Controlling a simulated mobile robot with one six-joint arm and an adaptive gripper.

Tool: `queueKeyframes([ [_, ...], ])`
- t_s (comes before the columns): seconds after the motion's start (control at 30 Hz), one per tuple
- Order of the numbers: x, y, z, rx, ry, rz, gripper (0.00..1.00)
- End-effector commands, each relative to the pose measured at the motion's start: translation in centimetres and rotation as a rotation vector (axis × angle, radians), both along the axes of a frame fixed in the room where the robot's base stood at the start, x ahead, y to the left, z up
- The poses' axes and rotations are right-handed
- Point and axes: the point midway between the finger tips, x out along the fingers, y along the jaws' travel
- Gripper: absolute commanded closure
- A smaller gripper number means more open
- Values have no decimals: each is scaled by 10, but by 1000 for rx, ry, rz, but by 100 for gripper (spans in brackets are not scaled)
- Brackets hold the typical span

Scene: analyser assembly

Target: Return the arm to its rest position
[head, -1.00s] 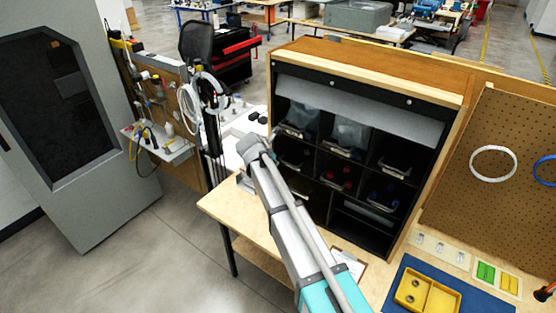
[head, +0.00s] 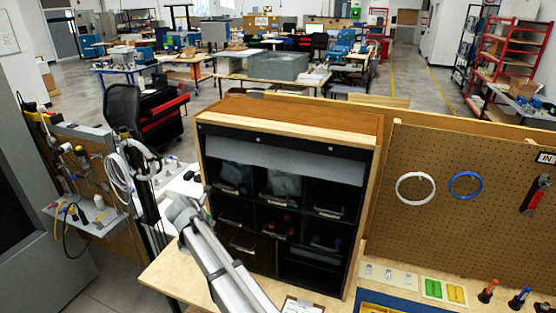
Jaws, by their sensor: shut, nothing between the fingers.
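My arm (head: 222,265) shows as a grey and white link rising from the bottom edge of the head view. It leans to the upper left and ends in a rounded joint (head: 182,210) in front of the black cabinet's left side. My gripper cannot be made out in this view, so its jaws are not seen. No held object shows.
A black cabinet (head: 290,157) with bins in its cubbies stands on the wooden bench (head: 168,276), close behind my arm. A pegboard (head: 480,225) with white and blue rings is at right. A blue mat with a yellow tray (head: 378,308) lies at the bottom edge. Open floor is lower left.

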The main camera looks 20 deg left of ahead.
Motion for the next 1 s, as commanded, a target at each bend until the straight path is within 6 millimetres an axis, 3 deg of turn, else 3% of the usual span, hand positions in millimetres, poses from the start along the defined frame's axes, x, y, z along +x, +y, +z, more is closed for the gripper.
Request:
queueKeyframes([
  [0.17,2,-8,-2,13,5,-25,100],
  [0.37,14,-50,-14,82,30,-164,100],
  [0.7,35,-178,-47,307,92,-636,100],
  [1.0,33,-290,-75,503,121,-1094,100],
])
